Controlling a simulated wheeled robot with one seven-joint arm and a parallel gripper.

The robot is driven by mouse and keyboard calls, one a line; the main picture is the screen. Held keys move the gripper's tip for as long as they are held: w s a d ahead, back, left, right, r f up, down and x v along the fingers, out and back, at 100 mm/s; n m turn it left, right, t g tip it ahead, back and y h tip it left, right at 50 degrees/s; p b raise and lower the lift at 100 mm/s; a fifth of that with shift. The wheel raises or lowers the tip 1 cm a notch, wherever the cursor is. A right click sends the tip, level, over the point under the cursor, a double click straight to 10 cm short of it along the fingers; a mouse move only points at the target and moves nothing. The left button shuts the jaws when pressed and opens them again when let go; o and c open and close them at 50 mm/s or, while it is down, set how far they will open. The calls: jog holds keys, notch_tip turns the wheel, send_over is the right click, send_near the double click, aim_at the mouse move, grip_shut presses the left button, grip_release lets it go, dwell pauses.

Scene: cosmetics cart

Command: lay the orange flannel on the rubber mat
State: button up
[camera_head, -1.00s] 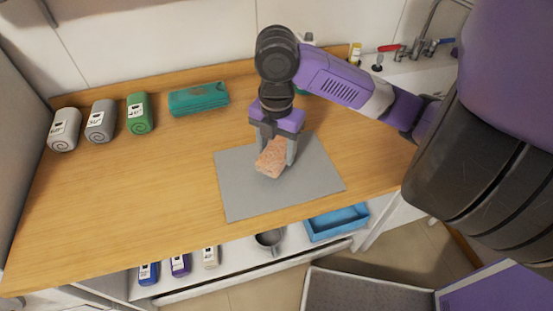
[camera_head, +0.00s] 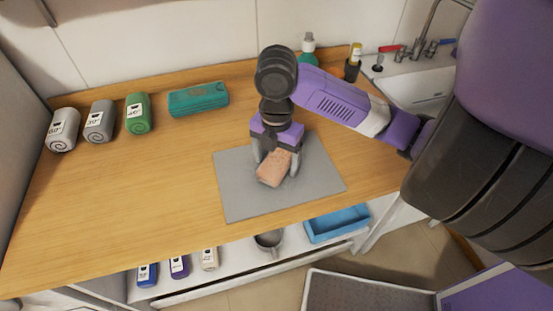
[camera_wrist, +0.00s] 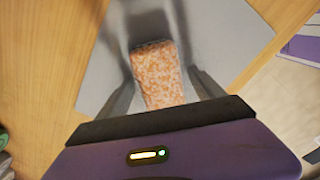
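The orange flannel (camera_head: 273,169), a mottled folded block, lies on the grey rubber mat (camera_head: 236,196), a little tilted in the head view. My gripper (camera_head: 276,168) is low over the mat with one finger on each side of the flannel. In the wrist view the flannel (camera_wrist: 158,75) lies between the two fingers, with narrow gaps beside it, so the gripper looks open around it. The mat (camera_wrist: 232,35) shows on both sides of it. The flannel's underside is hidden.
Rolled grey and green towels (camera_head: 138,114) and a teal folded cloth (camera_head: 198,99) stand at the back left. Bottles (camera_head: 353,62) and a sink (camera_head: 415,85) are at the back right. A blue tray (camera_head: 337,223) and a mug (camera_head: 269,240) sit on the lower shelf. The wooden top left of the mat is clear.

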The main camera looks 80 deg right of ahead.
aim_at(276, 160)
jog(key=shift+r, duration=0.1)
notch_tip(276, 160, up, 12)
jog(key=p, duration=0.2)
jog(key=w+a+r+t+y, duration=0.3)
jog(key=w+a+t, duration=0.3)
jog(key=w+a, duration=0.8)
jog(key=w+a+r+m+t+y, duration=0.2)
jog(key=w+a+r+m+t, duration=0.25)
jog(key=w+a, duration=0.2)
jog(key=w+a+r+m+t+y, duration=0.2)
jog(key=w+a+r+m+t, duration=0.25)
jog(key=w+a+t, duration=0.2)
jog(key=s+a+f+m+h, duration=0.2)
jog(key=s+f+m+h, duration=0.6)
jog(key=s+f+m, duration=0.5)
jog(key=s+d+f+n+g, duration=0.1)
jog(key=s+f+n, duration=0.2)
jog(key=s, duration=0.7)
jog(key=s+d+f+n+g+y, duration=0.1)
jog(key=s+d+f+n, duration=0.1)
jog(key=s, duration=0.8)
jog(key=shift+s+f+n, duration=0.25)
jog(key=shift+f+n, duration=0.55)
jog(key=shift+n, duration=0.2)
